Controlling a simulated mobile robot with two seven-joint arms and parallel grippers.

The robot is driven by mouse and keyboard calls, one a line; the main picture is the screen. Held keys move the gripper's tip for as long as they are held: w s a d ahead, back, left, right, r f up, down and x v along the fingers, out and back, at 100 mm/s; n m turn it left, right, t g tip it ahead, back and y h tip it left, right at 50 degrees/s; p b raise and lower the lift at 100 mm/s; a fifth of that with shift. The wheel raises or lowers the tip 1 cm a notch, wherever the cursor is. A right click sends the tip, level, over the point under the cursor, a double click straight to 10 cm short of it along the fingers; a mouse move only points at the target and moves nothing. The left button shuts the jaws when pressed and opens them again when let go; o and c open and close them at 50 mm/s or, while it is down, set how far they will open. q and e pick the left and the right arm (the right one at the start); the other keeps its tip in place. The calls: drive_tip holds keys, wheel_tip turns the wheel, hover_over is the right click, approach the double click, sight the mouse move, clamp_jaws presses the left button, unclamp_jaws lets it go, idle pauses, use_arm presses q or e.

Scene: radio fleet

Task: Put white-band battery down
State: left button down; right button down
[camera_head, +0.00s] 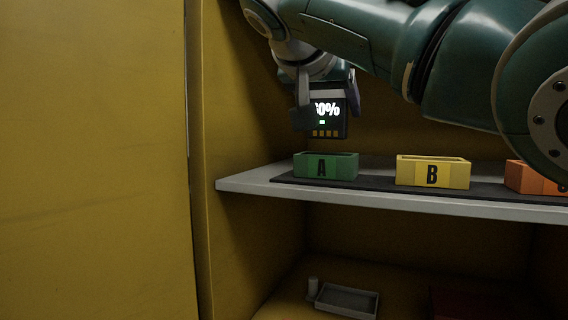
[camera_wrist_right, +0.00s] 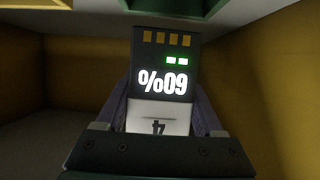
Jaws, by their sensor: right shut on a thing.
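The white-band battery (camera_head: 328,122) is a dark block with a lit display reading 60%, a green light and gold contacts at its lower end. My right gripper (camera_head: 327,100) is shut on it and holds it upright, contacts down, above the green tray A (camera_head: 325,169), with a gap between. In the right wrist view the battery (camera_wrist_right: 165,65) appears upside down, its white band (camera_wrist_right: 158,117) between the fingers of the gripper (camera_wrist_right: 160,125). My left gripper is not in view.
The yellow tray B (camera_head: 432,174) and an orange tray (camera_head: 524,177), partly hidden by my arm, stand to the right on a dark mat on the shelf (camera_head: 250,184). A small grey tray (camera_head: 346,301) lies below. A yellow cabinet wall (camera_head: 232,120) bounds the left.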

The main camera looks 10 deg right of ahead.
sight(329, 138)
drive_tip(key=shift+f, duration=0.95)
wheel_tip(329, 138, down, 4)
drive_tip(key=shift+r+b, duration=0.2)
drive_tip(key=shift+b, duration=0.55)
unclamp_jaws()
drive_tip(key=shift+s+a+r, duration=0.3)
drive_tip(key=p+v, duration=0.2)
drive_tip(key=v, duration=0.9)
drive_tip(key=shift+p, duration=0.3)
